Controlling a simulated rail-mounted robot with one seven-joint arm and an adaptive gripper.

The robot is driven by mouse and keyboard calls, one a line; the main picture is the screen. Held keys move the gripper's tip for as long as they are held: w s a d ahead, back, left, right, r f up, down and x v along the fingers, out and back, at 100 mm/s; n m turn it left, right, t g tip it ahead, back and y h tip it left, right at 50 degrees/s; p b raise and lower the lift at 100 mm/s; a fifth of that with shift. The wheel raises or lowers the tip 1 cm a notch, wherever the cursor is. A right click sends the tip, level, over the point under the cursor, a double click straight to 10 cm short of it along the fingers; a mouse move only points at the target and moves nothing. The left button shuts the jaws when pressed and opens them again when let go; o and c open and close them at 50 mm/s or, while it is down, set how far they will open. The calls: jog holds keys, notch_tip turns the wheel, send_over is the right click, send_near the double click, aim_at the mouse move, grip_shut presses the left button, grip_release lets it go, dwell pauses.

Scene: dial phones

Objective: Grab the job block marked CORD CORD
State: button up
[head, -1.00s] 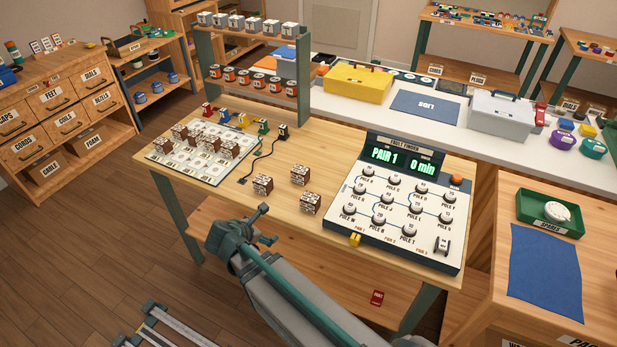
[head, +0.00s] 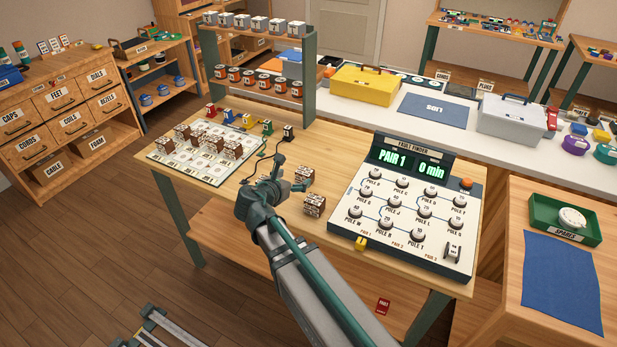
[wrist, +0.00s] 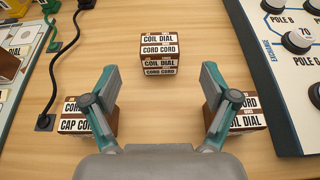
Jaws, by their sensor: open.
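In the wrist view, a brown-and-white job block (wrist: 159,54) stands ahead of my gripper, its faces reading COIL DIAL above CORD CORD. It also shows in the head view (head: 304,174). My gripper (wrist: 159,74) is open and empty, its fingers spread wider than this block, which lies beyond the fingertips. A second block (wrist: 72,126), partly reading CAP, is half covered by the left finger. A third block (wrist: 248,122), with CORD and DIAL partly legible, is half covered by the right finger; in the head view it stands at front right (head: 314,206).
The fault finder panel (head: 405,225) stands to the right, its edge close in the wrist view. A black cord (wrist: 58,72) and its plug lie to the left. A board (head: 182,170) with several blocks lies further left. Bare tabletop surrounds the middle block.

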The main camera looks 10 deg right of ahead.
aim_at(304, 172)
jog(key=p+x, duration=0.1)
jog(key=x, duration=0.7)
jog(key=shift+w+f, duration=0.2)
jog(key=c, duration=1.3)
jog(key=shift+o, duration=0.2)
jog(key=shift+r, duration=0.1)
